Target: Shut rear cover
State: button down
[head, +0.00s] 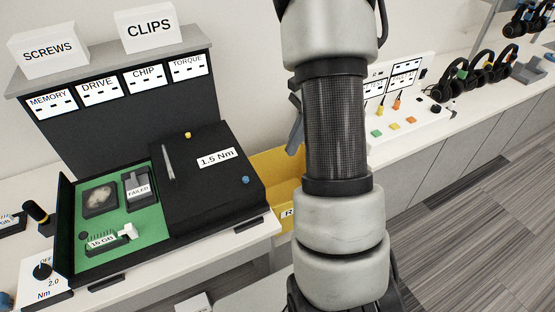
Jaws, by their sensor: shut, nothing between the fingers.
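A black case (255,199) lies on the white bench at the left. Its left part is open and shows a green interior (146,227) with a round-marked dark module, a module labelled FAILED (138,190) and a part labelled 16 GB (101,242). Its right part is covered by a flat black panel (205,201) labelled 1.5 Nm. A thin black wall (64,227) stands along the left edge; I cannot tell whether it is the rear cover. My arm crosses the middle of the view, right of the case and apart from it in the picture. My gripper is not identifiable here.
A dark upright panel (125,128) with SCREWS (48,50) and CLIPS (149,28) boxes stands behind the case. A yellow bin (279,166) is partly behind my arm. Headsets (480,68) stand far right; the floor there is clear.

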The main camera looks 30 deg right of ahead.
aim_at(175, 210)
jog(key=a+f, duration=0.7)
jog(key=f, duration=0.1)
jog(key=shift+a+f, duration=0.35)
jog(key=shift+a, duration=0.05)
jog(key=a+p, duration=0.2)
jog(key=a, duration=2.4)
jog(key=shift+a, duration=0.25)
jog(key=shift+w+d, duration=0.1)
jog(key=shift+d, duration=0.05)
